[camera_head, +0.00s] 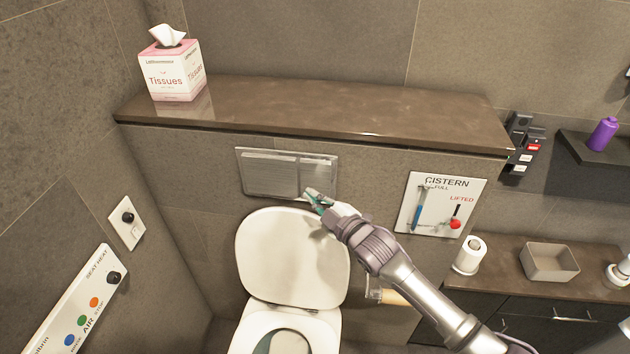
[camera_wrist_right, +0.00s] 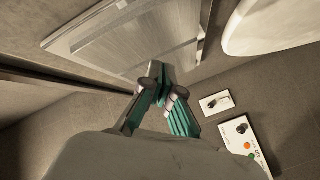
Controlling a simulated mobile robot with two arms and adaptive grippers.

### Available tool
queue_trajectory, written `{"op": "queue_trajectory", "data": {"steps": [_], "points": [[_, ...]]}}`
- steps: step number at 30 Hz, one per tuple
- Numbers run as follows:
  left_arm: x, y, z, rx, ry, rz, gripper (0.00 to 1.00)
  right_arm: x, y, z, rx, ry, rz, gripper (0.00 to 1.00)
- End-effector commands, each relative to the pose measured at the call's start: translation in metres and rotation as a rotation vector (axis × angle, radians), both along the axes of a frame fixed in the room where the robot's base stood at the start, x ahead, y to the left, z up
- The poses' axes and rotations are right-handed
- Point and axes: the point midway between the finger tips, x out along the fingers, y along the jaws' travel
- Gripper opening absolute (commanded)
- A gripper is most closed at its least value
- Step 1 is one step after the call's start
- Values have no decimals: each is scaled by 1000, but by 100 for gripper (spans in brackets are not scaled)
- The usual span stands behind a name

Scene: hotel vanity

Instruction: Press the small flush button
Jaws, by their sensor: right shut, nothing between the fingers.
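The metal flush plate (camera_head: 288,149) is on the tiled wall below the ledge, with a wide button (camera_head: 270,174) on the left and the small flush button (camera_head: 318,173) on the right. My right gripper (camera_head: 309,193) is shut and empty, its teal fingertips near the plate's lower edge, just below the small button. In the right wrist view the fingers (camera_wrist_right: 160,84) meet close to the flush plate (camera_wrist_right: 140,45); whether they touch it I cannot tell. My left gripper is not in view.
The raised white toilet lid (camera_head: 290,255) is just below the plate. The brown ledge (camera_head: 330,108) juts out above it, with a tissue box (camera_head: 173,70) at its left end. A cistern panel (camera_head: 441,205) with levers is to the right. A seat heat panel (camera_head: 78,305) is on the left wall.

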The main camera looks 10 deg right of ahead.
Motion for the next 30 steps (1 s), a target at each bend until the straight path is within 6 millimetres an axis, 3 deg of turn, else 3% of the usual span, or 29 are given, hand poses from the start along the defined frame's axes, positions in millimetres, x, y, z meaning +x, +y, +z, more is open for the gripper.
{"op": "queue_trajectory", "data": {"steps": [12, 30], "points": [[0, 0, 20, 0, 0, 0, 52, -34, 14, 2, 3, 1, 0, 0], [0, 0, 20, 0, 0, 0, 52, -35, 14, 1, 1, 0, 0, 0]]}}
